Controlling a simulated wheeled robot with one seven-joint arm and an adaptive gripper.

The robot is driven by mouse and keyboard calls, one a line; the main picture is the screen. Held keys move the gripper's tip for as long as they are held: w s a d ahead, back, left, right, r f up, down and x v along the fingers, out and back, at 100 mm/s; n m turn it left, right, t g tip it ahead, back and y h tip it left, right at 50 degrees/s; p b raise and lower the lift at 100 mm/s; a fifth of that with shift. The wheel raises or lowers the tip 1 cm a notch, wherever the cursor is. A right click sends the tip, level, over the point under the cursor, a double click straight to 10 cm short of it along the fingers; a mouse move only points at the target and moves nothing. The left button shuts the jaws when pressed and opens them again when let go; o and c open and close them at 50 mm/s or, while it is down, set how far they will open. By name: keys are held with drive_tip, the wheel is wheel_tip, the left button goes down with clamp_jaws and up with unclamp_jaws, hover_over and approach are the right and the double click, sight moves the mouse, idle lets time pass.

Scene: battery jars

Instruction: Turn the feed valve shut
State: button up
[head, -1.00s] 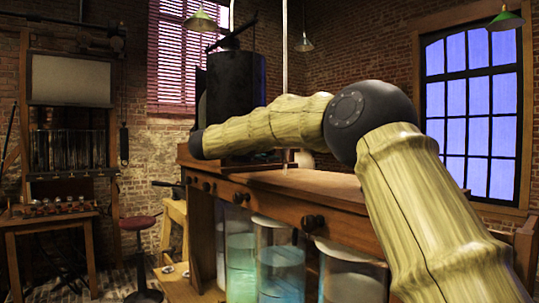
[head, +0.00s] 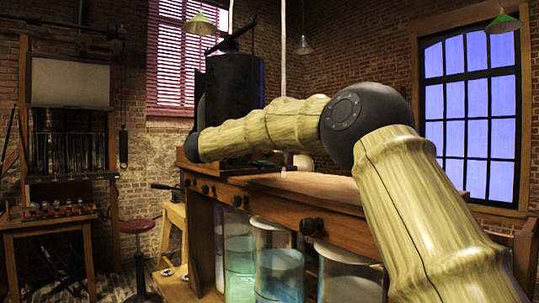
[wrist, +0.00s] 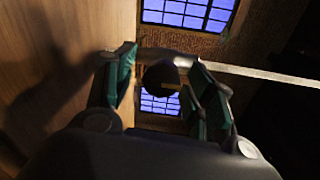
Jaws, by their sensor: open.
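In the wrist view, a dark round knob-like piece (wrist: 161,78) shows between the fingers of my gripper (wrist: 164,74). It may be the feed valve's handle, but it is too dark to be sure. A pale metal pipe (wrist: 262,74) runs from beside it to the right. My gripper is open, with one green-padded finger on each side of the dark piece. I cannot tell whether either finger touches it. In the head view my gripper is hidden, and my arm reaches across the bench towards the black tank (head: 234,88).
The wooden bench (head: 300,186) has dark knobs along its front and several glass jars (head: 280,268) of liquid below. A red stool (head: 136,226) and a side table (head: 50,222) stand at left. A barred window (head: 470,110) is in the right wall.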

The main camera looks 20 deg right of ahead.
drive_tip(key=v, duration=1.1)
